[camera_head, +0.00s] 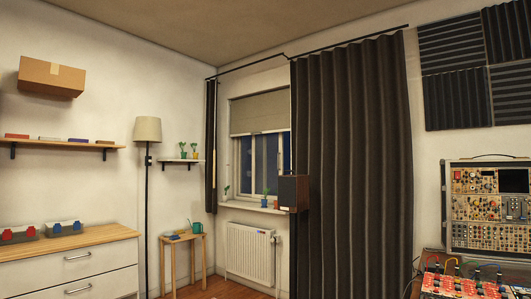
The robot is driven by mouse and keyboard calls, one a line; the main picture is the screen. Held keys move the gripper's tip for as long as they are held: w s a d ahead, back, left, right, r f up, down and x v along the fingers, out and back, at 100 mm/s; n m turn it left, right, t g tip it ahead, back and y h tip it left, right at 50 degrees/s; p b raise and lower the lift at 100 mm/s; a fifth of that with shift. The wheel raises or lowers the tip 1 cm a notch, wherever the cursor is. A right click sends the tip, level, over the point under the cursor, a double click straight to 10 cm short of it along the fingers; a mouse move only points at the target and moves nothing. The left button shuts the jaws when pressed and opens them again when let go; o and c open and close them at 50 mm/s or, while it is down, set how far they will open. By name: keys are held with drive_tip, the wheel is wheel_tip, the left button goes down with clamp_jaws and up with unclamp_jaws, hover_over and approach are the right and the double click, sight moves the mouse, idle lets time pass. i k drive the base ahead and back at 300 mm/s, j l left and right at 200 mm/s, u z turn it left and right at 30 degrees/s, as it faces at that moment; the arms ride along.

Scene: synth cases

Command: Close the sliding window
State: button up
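The window (261,158) is on the far wall, between a narrow dark curtain at its left and a wide dark curtain at its right. A beige blind (259,113) covers its upper part. Below the blind I see pale frame bars and dark panes. I cannot tell from here whether a sash stands open. The right part of the window is hidden by the wide curtain and a speaker. My gripper is not in view.
A small wooden table (182,238), a floor lamp (147,131) and a drawer cabinet (69,266) are at left. The wide curtain (352,160) hangs at right, near electronic gear (488,205).

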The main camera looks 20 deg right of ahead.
sight(267, 148)
drive_tip(key=i, duration=0.7)
drive_tip(key=i+j+z, duration=0.15)
drive_tip(key=i, duration=1.2)
drive_tip(key=i+j+z, duration=0.1)
drive_tip(key=i, duration=0.6)
